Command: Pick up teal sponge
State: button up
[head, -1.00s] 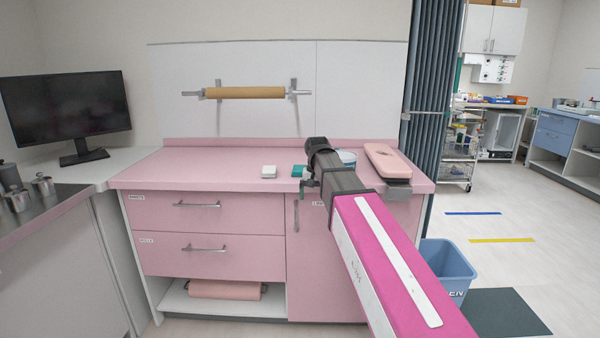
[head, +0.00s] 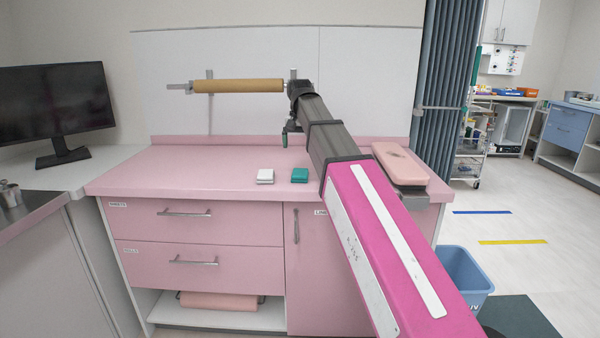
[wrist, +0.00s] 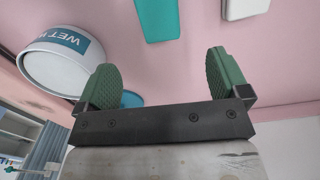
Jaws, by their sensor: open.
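The teal sponge (head: 300,175) lies on the pink counter, just right of a white block. It also shows in the wrist view as a teal slab (wrist: 158,18) at the top, beyond my fingertips and apart from them. My gripper (head: 285,139) is above the counter, behind and a little left of the sponge in the head view. In the wrist view my gripper (wrist: 164,78) is open with two green ribbed fingers and nothing between them.
The white block (head: 265,176) sits close beside the sponge. A tub labelled "WET" (wrist: 62,62) stands left of my fingers in the wrist view; my arm hides it in the head view. A pink padded piece (head: 398,164) lies at the counter's right. The counter's left is clear.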

aim_at(300, 171)
notch_tip(300, 171, down, 11)
jog(key=shift+d+r, duration=0.1)
jog(key=shift+r, duration=0.1)
jog(key=c, duration=1)
jog(key=shift+r, duration=0.1)
notch_tip(300, 171, up, 4)
jog(key=shift+r, duration=0.15)
jog(key=s+d+r, duration=0.1)
jog(key=s+r, duration=0.1)
jog(key=s, duration=0.1)
jog(key=s+d+r, duration=0.1)
jog(key=s+r, duration=0.1)
jog(key=s, duration=0.2)
jog(key=s+d+r, duration=0.1)
jog(key=s+r, duration=0.1)
jog(key=s, duration=0.2)
jog(key=shift+s+r, duration=0.2)
jog(key=shift+r, duration=0.1)
